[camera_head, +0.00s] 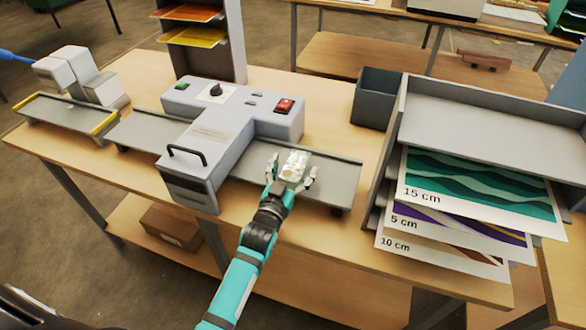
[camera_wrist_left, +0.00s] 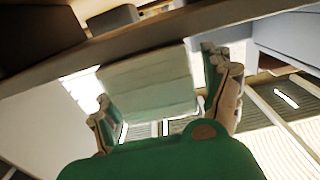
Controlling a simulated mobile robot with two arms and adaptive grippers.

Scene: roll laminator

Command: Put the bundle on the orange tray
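The bundle (camera_head: 295,165) is a small pale block with green marks at the laminator's right-hand outfeed table. My left gripper (camera_head: 291,174) is at it, one finger on each side. In the left wrist view the bundle (camera_wrist_left: 150,85) shows as a pale green stack between the fingers (camera_wrist_left: 165,100). The fingers look spread, with a narrow gap beside the bundle; firm contact does not show. The rack at the back left holds an orange tray (camera_head: 188,12) above a more yellow tray (camera_head: 196,36). My right gripper is not in view.
The grey laminator (camera_head: 225,125) with a black handle stands left of the gripper. A dark open bin (camera_head: 378,98) and a grey shelf unit (camera_head: 490,115) with printed sheets marked in cm stand to the right. Wooden table (camera_head: 325,130) is bare between laminator and bin.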

